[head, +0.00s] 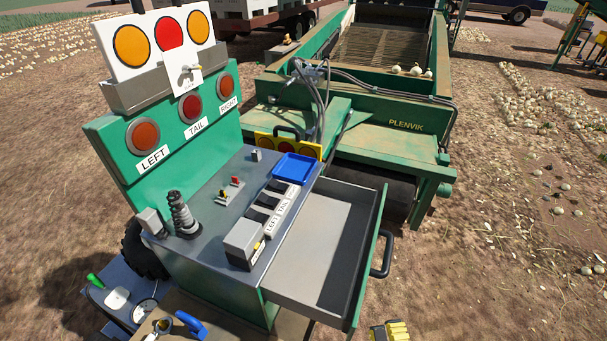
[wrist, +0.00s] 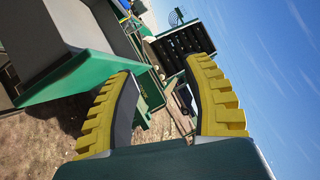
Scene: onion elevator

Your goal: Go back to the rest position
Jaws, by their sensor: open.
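My gripper (wrist: 165,112) shows in the wrist view with its two yellow ribbed fingers spread apart and nothing between them. In the head view only a yellow fingertip of my gripper (head: 390,331) shows at the bottom edge, right of the open drawer (head: 338,240) and apart from it. The drawer stands pulled out from the green control desk (head: 218,285) and looks empty. In the wrist view a grey and green box-like part, seemingly the drawer (wrist: 65,50), lies at the upper left, beside the fingers. The rest of my arm is hidden.
The desk top holds a blue tray (head: 297,168), a grey box (head: 243,243), a dark coiled post (head: 183,215) and labelled switches (head: 268,207). The drawer's handle (head: 382,254) juts right. A green machine (head: 400,125) stands behind. Open soil (head: 490,290) lies at the right.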

